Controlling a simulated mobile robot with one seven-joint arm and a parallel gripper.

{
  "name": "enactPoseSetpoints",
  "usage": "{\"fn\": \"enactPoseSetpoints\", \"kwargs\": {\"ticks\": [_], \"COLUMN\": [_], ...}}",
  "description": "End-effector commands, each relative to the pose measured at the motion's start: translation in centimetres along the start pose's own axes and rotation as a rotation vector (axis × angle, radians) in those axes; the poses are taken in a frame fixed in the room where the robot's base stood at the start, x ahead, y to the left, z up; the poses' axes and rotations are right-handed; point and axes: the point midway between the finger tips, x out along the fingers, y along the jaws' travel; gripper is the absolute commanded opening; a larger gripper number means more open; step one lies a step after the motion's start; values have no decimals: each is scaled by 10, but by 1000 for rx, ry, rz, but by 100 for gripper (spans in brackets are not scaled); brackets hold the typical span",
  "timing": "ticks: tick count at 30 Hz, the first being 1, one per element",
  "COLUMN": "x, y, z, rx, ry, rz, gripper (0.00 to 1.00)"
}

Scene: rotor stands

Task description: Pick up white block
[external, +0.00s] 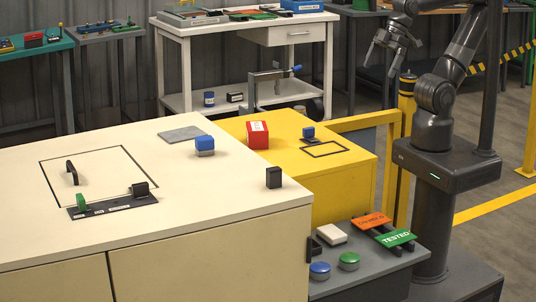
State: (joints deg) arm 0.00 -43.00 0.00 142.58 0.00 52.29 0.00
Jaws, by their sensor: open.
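The white block (332,234) lies on the low grey table (374,274) at the front right, next to the tan bench. Nothing covers it. My gripper (383,60) is at the upper right, in the air, well above and behind the white block. It is open, with nothing visible between its fingers.
Blue (320,270) and green (348,261) round-topped pieces and orange (372,223) and green (395,238) signs share the grey table. The tan bench (230,215) holds a black block (274,177) and a blue-topped piece (205,144). A yellow cabinet (342,185) with a red block (257,135) and a yellow rail (366,122) stand nearby.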

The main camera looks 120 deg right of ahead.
Motion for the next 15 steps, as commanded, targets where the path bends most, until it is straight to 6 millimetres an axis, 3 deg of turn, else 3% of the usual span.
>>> {"fn": "enactPoseSetpoints", "kwargs": {"ticks": [5,15], "x": [-42,-32], "y": [0,-22], "z": [-24,-96], "rx": [0,2], "ry": [8,-142], "rz": [0,-20], "gripper": [100,100]}}
